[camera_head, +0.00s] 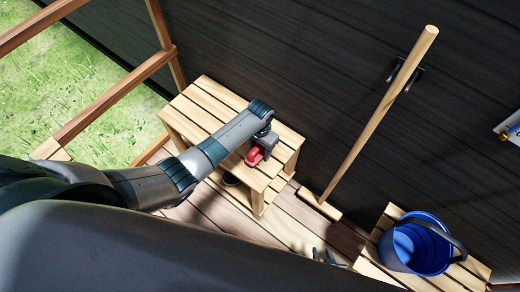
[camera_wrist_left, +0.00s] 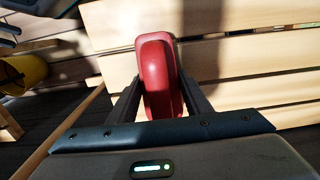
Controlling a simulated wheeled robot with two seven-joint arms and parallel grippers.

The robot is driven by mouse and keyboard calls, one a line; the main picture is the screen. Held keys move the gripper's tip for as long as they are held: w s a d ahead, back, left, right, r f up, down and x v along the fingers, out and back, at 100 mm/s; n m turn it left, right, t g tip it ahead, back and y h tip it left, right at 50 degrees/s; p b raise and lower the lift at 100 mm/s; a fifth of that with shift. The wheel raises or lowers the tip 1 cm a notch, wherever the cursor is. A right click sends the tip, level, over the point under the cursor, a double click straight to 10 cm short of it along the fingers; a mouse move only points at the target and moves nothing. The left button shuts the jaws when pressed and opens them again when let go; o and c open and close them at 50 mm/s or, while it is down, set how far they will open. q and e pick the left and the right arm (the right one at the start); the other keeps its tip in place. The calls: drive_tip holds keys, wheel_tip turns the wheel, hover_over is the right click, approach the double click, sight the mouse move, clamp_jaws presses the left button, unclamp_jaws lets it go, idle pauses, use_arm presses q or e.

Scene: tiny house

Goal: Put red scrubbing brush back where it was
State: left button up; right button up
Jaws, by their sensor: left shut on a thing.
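The red scrubbing brush (camera_head: 254,157) is at my left gripper (camera_head: 261,147), over the slatted wooden bench (camera_head: 205,97). In the left wrist view the brush (camera_wrist_left: 157,75) sits between the two fingers of my left gripper (camera_wrist_left: 158,100), which is shut on it. Bench slats lie behind the brush in that view; whether it touches them I cannot tell. My right gripper (camera_head: 328,257) shows small at the bottom of the head view, with its fingertips apart and nothing seen between them.
A broom (camera_head: 375,120) leans on the dark wall (camera_head: 300,45) right of the bench. A blue bucket (camera_head: 420,245) stands on a second slatted stand (camera_head: 470,272) at the lower right. A wooden frame (camera_head: 110,95) borders grass at the left. A yellow object (camera_wrist_left: 24,73) shows in the wrist view.

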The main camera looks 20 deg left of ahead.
use_arm(q)
drive_tip(key=shift+f, duration=0.1)
drive_tip(key=o, duration=1)
use_arm(e)
drive_tip(key=shift+w, duration=0.2)
drive_tip(key=shift+w, duration=0.15)
